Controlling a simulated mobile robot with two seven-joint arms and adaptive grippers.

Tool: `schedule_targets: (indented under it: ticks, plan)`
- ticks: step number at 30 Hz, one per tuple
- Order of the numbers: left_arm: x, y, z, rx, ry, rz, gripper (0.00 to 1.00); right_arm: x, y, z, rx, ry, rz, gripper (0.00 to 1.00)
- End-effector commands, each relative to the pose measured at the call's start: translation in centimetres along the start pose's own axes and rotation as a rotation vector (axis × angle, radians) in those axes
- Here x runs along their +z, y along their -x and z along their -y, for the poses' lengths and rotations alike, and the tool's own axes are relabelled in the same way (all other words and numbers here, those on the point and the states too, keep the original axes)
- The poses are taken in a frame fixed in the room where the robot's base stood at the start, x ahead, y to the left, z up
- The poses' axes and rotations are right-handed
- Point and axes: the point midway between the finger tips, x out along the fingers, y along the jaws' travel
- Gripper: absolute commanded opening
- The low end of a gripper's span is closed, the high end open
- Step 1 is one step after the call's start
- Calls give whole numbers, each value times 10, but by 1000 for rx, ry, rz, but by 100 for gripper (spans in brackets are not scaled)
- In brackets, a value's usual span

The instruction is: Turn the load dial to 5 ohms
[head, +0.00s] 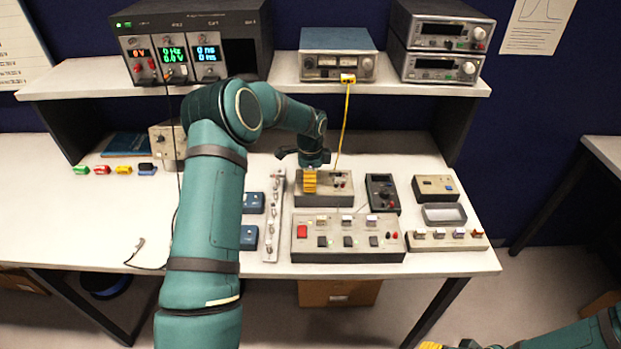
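My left arm reaches across the bench, and my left gripper (309,182) points down over the left part of a small grey box (322,200). Its yellow fingertips are at or just above the box's top and hide what lies under them. I cannot tell whether they touch a knob there. The load dial and its marks cannot be made out, and no dial reading is legible. Whether the fingers are open or shut is unclear. My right gripper (432,346) shows only as a yellow tip at the bottom edge, well away from the bench.
A wider switch panel (347,246) stands in front of the grey box. A dark handheld meter (382,194) and another small box (435,188) stand to its right. A yellow cable (345,122) runs up to a shelf instrument (338,62). The bench's left front is mostly clear.

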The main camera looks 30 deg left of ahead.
Motion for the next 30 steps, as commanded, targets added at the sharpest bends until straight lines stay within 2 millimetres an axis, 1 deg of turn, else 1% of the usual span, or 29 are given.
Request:
schedule_targets:
  ticks: [6, 10, 14, 18, 24, 27, 30]
  plan:
    - [0, 1, 0, -1, 1, 0, 61, 0, 0, 0, 0, 0, 0, 47]
    - [0, 11, 1, -4, 1, -1, 61, 0, 0, 0, 0, 0, 0, 47]
    - [0, 33, 1, -6, 1, -2, 61, 0, 0, 0, 0, 0, 0, 47]
    - [0, 63, 1, -5, 2, -2, 61, 0, 0, 0, 0, 0, 0, 47]
    - [0, 98, 1, -4, 0, -1, 61, 0, 0, 0, 0, 0, 0, 47]
    - [0, 110, 0, -3, 0, -1, 61, 0, 0, 0, 0, 0, 0, 47]
    - [0, 118, 0, -1, 0, -1, 61, 0, 0, 0, 0, 0, 0, 47]
